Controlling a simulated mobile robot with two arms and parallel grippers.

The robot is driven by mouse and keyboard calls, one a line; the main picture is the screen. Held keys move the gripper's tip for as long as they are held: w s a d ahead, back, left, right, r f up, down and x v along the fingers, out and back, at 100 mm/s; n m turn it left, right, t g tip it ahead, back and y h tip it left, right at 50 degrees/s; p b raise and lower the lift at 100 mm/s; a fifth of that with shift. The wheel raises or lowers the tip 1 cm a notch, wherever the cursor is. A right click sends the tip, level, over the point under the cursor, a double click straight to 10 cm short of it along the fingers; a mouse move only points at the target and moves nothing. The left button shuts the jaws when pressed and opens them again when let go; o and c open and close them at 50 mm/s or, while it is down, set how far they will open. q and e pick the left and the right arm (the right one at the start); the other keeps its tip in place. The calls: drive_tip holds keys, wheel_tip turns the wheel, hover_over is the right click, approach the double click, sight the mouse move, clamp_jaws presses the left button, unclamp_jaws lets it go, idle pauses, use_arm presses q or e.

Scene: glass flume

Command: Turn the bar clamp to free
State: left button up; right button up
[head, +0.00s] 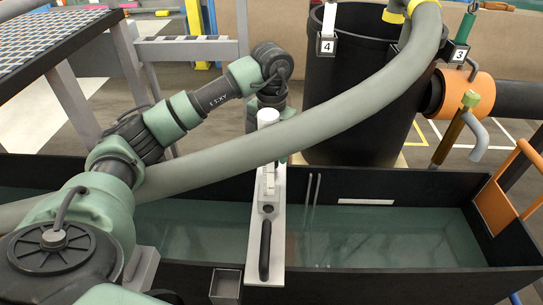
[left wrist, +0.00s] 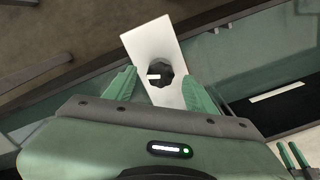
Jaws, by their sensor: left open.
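The bar clamp shows in the left wrist view as a round black knob (left wrist: 160,74) with a white pointer mark, on a pale plate (left wrist: 149,38). The mark points left, roughly across the plate. My left gripper (left wrist: 159,76) is open, with one green finger on each side of the knob; I cannot tell if they touch it. In the head view, a pale bar (head: 277,238) with a black handle (head: 265,250) lies across the flume (head: 390,240). There the grey hose covers most of the left gripper and the knob is hidden.
A thick grey hose (head: 345,118) arcs in front of my left wrist. A black tank (head: 370,70) stands behind the flume. An orange collar (head: 467,95) and an orange frame (head: 497,205) are at the right. A dark grating (head: 50,38) is at upper left.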

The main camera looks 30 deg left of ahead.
use_arm(q)
drive_tip(key=shift+f, duration=1.05)
clamp_jaws()
use_arm(e)
drive_tip(key=shift+w+d+f, duration=0.1)
drive_tip(key=shift+w+d, duration=0.1)
drive_tip(key=shift+d, duration=0.05)
